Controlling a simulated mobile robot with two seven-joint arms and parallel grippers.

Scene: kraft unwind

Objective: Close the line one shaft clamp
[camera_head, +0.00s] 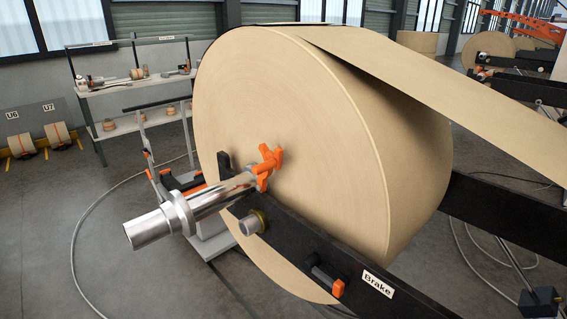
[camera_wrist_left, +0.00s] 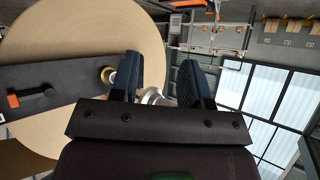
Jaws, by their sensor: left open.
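The orange shaft clamp (camera_head: 264,172) sits by the roll's face, at the inner end of the bright metal shaft (camera_head: 150,228). Its orange handle part stands up at an angle; I cannot tell for sure whether it is open or closed. The big kraft roll (camera_head: 285,130) is behind it. In the left wrist view my left gripper (camera_wrist_left: 160,78) is open, its two dark fingers apart. Part of the shaft (camera_wrist_left: 152,95) shows between and beyond the fingers, with no contact visible. The clamp is not clear in that view. Neither gripper shows in the head view.
A black arm beam (camera_head: 300,250) with a "Brake" label (camera_head: 377,284) and an orange-tipped handle (camera_head: 336,287) runs below the shaft. A shelf rack (camera_head: 135,85) stands at the back left. A hose (camera_head: 75,245) lies on the floor; the left floor is otherwise mostly clear.

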